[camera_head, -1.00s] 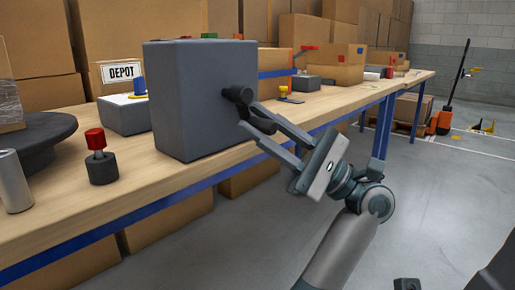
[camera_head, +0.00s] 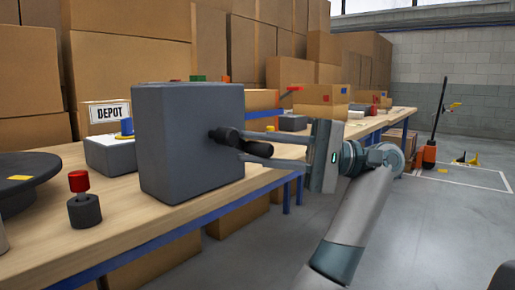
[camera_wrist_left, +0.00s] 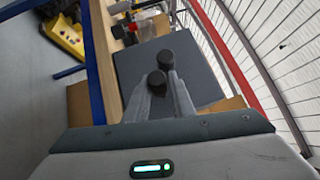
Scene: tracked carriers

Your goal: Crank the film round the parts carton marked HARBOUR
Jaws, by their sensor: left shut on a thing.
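A dark grey machine box (camera_head: 175,150) stands on the bench, with a black crank (camera_head: 228,136) on its right face. My left gripper (camera_head: 245,147) is shut on the crank's grip, its arm reaching in from the lower right. In the left wrist view, the fingers (camera_wrist_left: 160,92) close around the near black knob (camera_wrist_left: 157,82), beside a second black knob (camera_wrist_left: 166,56). A dark round turntable (camera_head: 25,170) with a yellow patch (camera_head: 20,178) shows partly at the left edge. No carton marked HARBOUR is readable in view. My right gripper is not in view.
A low grey box (camera_head: 108,155) with a blue knob and a DEPOT sign (camera_head: 108,113) are behind. Cartons stack at the back.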

